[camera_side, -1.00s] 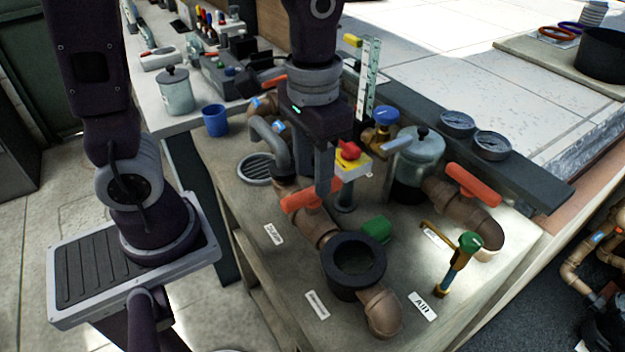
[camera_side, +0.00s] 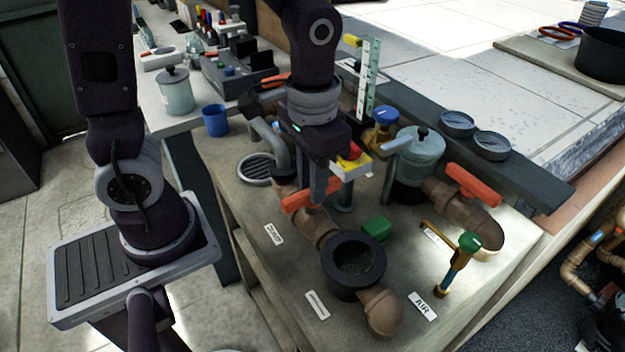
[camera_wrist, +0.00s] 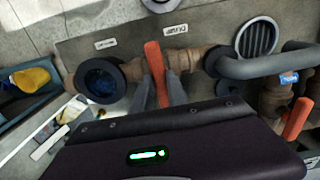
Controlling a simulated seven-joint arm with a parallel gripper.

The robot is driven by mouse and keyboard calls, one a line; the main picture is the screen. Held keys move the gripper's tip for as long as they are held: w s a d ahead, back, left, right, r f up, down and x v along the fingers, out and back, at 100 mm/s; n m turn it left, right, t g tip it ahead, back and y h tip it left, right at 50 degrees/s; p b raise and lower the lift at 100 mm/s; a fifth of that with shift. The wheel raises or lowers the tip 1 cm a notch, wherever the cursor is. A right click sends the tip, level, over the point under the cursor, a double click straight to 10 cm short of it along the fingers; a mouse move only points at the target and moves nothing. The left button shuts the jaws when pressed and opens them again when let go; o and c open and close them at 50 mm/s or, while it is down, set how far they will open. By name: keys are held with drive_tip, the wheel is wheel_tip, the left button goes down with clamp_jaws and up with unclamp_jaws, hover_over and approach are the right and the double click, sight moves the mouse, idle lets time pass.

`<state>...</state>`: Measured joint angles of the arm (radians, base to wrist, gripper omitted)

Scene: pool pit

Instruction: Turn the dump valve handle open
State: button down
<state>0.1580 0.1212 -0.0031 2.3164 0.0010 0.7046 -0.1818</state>
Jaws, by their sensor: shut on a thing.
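The orange-red valve handle (camera_side: 296,203) sits on a brown pipe between the grated drain and a black round cup. It lies crosswise to that pipe. My gripper (camera_side: 316,192) reaches down from above and is shut on the handle. In the wrist view my gripper (camera_wrist: 160,90) has one finger on each side of the handle (camera_wrist: 154,60). The valve stem under the handle is mostly hidden. A white label (camera_side: 273,234) lies beside this pipe; its print is hard to read.
The black cup (camera_side: 354,287) stands just in front. A red knob on a yellow box (camera_side: 352,167) is close to my gripper's right. A second orange-red handle (camera_side: 474,185), a lidded pot (camera_side: 423,160) and a green-topped fitting (camera_side: 469,243) stand farther right.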

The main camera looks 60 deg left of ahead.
drive_tip(key=n, duration=0.8)
drive_tip(key=shift+n, duration=0.4)
drive_tip(key=n, duration=0.4)
drive_tip(key=shift+n, duration=2.4)
drive_tip(key=c, duration=1.3)
unclamp_jaws()
drive_tip(key=shift+r, duration=0.1)
